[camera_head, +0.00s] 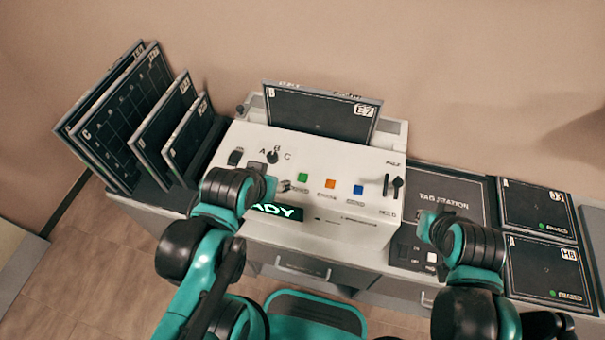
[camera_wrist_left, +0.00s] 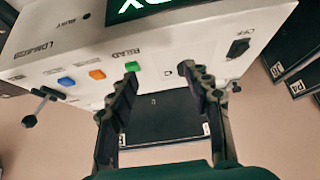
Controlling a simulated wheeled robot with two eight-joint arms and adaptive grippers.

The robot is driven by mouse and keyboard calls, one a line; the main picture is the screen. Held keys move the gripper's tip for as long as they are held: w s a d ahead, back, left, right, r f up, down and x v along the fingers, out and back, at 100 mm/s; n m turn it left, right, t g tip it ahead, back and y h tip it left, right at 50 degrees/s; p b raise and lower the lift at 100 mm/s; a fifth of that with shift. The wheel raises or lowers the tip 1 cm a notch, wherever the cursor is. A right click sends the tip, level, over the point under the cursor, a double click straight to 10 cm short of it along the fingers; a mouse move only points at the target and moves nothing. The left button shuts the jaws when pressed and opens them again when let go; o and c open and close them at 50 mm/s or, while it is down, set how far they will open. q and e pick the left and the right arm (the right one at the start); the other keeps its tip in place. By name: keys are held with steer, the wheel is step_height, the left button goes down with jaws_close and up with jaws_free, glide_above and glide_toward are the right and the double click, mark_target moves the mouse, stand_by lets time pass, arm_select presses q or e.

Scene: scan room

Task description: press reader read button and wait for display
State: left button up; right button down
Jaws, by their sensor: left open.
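The reader is a white console (camera_head: 350,170) on the bench in the head view. Its green button (camera_head: 303,178) sits left of an orange button (camera_head: 330,184) and a blue button (camera_head: 358,190). In the left wrist view the green button (camera_wrist_left: 133,66), labelled READ, lies just beyond one fingertip; contact cannot be told. The display (camera_head: 285,212) shows green letters "ADY", its left part hidden by my left arm. My left gripper (camera_head: 266,185) is open and empty over the console, left of the green button. My right gripper (camera_head: 428,225) is near the tag station; its jaws are unclear.
A dark plate (camera_head: 318,113) marked B stands in the console's back slot. Several dark plates (camera_head: 120,120) lean in a rack at left. The tag station (camera_head: 445,200) and two flat plates (camera_head: 540,210) lie at right.

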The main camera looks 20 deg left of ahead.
arm_select(q)
jaws_close()
stand_by(1.4)
